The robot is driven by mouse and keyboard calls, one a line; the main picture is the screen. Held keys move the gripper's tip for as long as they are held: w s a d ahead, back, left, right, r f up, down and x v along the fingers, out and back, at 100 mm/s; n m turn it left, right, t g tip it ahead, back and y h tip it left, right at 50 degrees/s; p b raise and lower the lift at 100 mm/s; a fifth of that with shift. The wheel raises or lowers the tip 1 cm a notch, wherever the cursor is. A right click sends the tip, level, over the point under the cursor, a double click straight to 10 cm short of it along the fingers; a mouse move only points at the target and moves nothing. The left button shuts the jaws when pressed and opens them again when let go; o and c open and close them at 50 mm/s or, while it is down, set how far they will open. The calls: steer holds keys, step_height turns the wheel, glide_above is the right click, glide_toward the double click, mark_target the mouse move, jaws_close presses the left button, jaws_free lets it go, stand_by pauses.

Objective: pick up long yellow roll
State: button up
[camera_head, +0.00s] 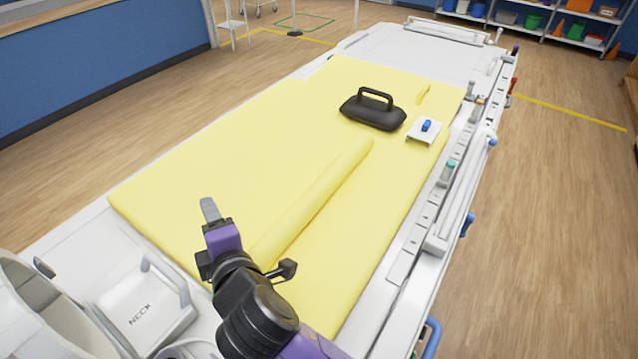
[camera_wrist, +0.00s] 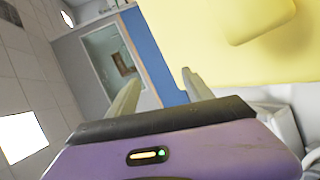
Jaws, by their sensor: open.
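The long yellow roll (camera_head: 318,198) lies lengthwise on the yellow mattress (camera_head: 200,150) of the bed. Its near end is hidden behind my arm in the head view. In the wrist view a rounded yellow end, likely of the roll (camera_wrist: 262,18), shows at the upper right. My gripper (camera_head: 209,210) is above the near part of the mattress, to the left of the roll's near end. In the wrist view my gripper's two fingers (camera_wrist: 158,92) stand apart with nothing between them.
A black handled pad (camera_head: 372,112) and a white piece with a blue knob (camera_head: 424,131) lie on the mattress beyond the roll. A white NECK coil (camera_head: 148,305) stands at the near left. A rail with knobs (camera_head: 440,205) runs along the right side.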

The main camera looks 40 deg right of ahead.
steer(key=d+r+n+g+h, duration=0.1)
steer(key=d+n+g+h, duration=0.1)
steer(key=g+h, duration=0.1)
steer(key=n+g+h, duration=0.3)
steer(key=g, duration=0.3)
glide_toward(279, 234)
steer(key=x, duration=0.3)
steer(key=shift+w+d+f+p, duration=0.15)
steer(key=shift+d+p, duration=0.15)
steer(key=shift+p+x, duration=0.35)
steer(key=shift+x, duration=3.55)
steer(key=shift+a+f, duration=0.1)
steer(key=shift+a, duration=0.05)
steer(key=c, duration=1.2)
step_height(279, 234, up, 20)
steer(key=shift+r, duration=0.1)
